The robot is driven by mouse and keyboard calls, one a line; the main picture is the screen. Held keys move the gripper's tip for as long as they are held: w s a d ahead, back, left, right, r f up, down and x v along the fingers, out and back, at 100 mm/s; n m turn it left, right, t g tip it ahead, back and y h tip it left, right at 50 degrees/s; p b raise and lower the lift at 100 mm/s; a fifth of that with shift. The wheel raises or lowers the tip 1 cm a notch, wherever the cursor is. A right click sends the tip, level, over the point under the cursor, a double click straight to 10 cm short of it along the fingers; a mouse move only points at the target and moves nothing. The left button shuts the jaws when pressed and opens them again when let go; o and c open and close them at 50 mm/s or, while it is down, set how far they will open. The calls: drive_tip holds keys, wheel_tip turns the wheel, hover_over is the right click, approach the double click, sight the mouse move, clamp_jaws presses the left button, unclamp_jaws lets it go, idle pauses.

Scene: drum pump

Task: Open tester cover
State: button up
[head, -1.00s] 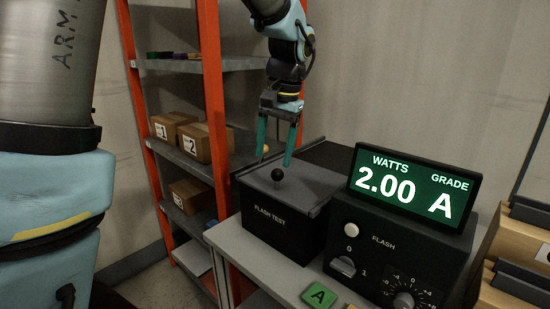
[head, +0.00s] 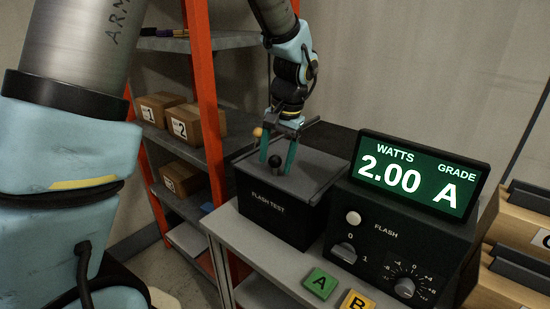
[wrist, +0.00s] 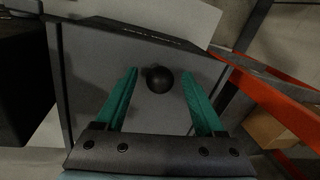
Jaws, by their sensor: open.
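The tester is a black box marked FLASH TEST (head: 270,210) on the grey bench, with a flat grey cover (head: 305,184) lying shut on top. A black ball knob (head: 275,161) stands on the cover near its front edge. My gripper (head: 277,165) points down over the cover, with its green fingers open on either side of the knob. In the wrist view the knob (wrist: 159,79) lies between the open fingertips (wrist: 158,74), with a gap on both sides. I cannot tell whether the fingers touch the cover.
A display unit (head: 415,180) showing 2.00 WATTS and GRADE A stands right of the tester. Green A (head: 320,283) and yellow B (head: 356,302) blocks lie in front. An orange-framed shelf (head: 205,100) with boxes stands close on the left.

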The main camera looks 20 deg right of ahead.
drive_tip(key=shift+a+f, duration=0.1)
drive_tip(key=shift+f, duration=0.45)
clamp_jaws()
idle(1.1)
